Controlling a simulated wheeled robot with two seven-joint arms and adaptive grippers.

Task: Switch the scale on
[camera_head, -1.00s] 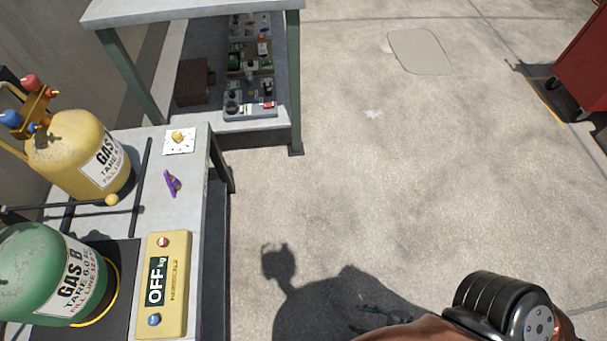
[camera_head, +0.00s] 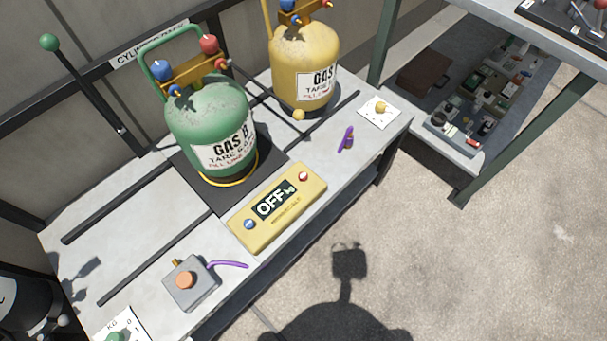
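The scale's yellow display box (camera_head: 278,207) lies near the front edge of the bench, and its screen (camera_head: 273,200) reads "OFF kg". A blue button (camera_head: 250,224) is at its left end and a red button (camera_head: 303,176) at its right end. The black scale platform (camera_head: 192,187) is behind the box. The green cylinder (camera_head: 208,113), marked GAS B, stands upright on it. Neither of my grippers is recognisable in the head view.
A yellow gas cylinder (camera_head: 305,60) stands at the back right of the bench (camera_head: 140,235). A grey box with an orange button (camera_head: 190,283) sits front left. A purple item (camera_head: 346,139) and a white card (camera_head: 379,112) lie at right. A dark rounded object (camera_head: 25,305) cuts into the lower left.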

